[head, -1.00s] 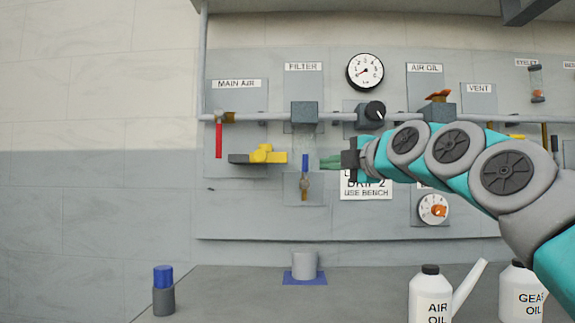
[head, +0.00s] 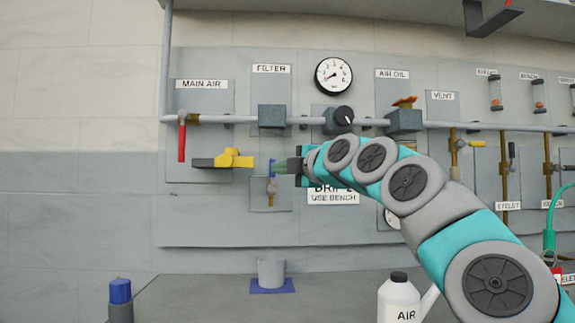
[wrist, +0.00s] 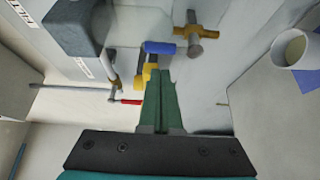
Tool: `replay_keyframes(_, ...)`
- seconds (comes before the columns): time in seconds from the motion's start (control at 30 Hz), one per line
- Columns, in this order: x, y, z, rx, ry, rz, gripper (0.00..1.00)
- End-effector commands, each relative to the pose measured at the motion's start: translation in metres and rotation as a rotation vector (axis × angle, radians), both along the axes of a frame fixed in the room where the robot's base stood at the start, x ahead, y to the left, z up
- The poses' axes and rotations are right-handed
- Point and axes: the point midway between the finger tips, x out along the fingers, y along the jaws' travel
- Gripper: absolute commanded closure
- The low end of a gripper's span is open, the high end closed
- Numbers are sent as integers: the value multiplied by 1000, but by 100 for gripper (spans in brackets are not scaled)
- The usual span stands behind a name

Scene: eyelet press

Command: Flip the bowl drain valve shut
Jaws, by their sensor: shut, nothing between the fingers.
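The bowl drain valve (head: 271,190) is a small brass valve on a grey plate below the filter block (head: 272,116). Its blue lever (head: 272,163) points straight up in the head view and is partly covered by my fingers. In the wrist view the brass body (wrist: 195,32) and the blue lever (wrist: 160,48) both show. My gripper (head: 278,168) has its green fingers shut and empty, with the tips at the lever's right side. In the wrist view the fingertips (wrist: 160,74) lie close to the lever. I cannot tell whether they touch it.
A yellow handle (head: 236,158) on a dark bar is left of the valve, and the red main air lever (head: 181,143) hangs further left. A grey cup (head: 271,272) stands on a blue mat (head: 272,289) below. An air oil can (head: 398,299) stands on the bench.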

Motion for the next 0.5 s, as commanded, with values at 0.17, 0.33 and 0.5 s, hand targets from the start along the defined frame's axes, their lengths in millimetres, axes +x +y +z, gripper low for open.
replay_keyframes(0.17,20,13,3,1,-1,0,100)
replay_keyframes(0.33,34,20,3,2,-3,-2,100)
replay_keyframes(0.5,41,25,2,2,-2,-1,100)
